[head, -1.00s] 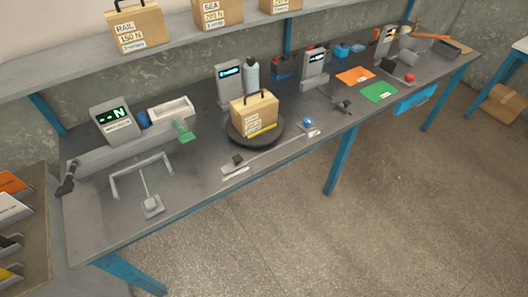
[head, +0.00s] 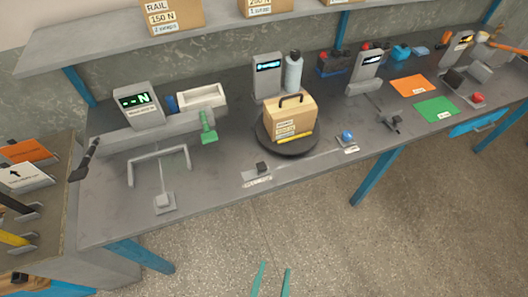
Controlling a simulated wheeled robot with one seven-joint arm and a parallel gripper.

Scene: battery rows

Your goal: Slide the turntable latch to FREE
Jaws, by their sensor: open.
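The turntable (head: 266,143) is a dark round disc on the bench, carrying a tan box (head: 290,119) with a black handle and a yellow strip at its base. In front and to the left of the disc, a small dark block (head: 262,168) sits by a pale labelled strip (head: 257,180). It looks like the latch; the lettering is too small to read. My gripper (head: 274,281) shows only as two teal fingers at the bottom edge. They are apart and empty, in front of the bench and away from the block.
A blue knob (head: 347,135) on a pale plate is right of the disc. A grey wire frame (head: 160,158) and a green paddle (head: 208,127) are on the left. A display post (head: 267,78) and a bottle (head: 293,73) stand behind the box. The front bench edge near the block is clear.

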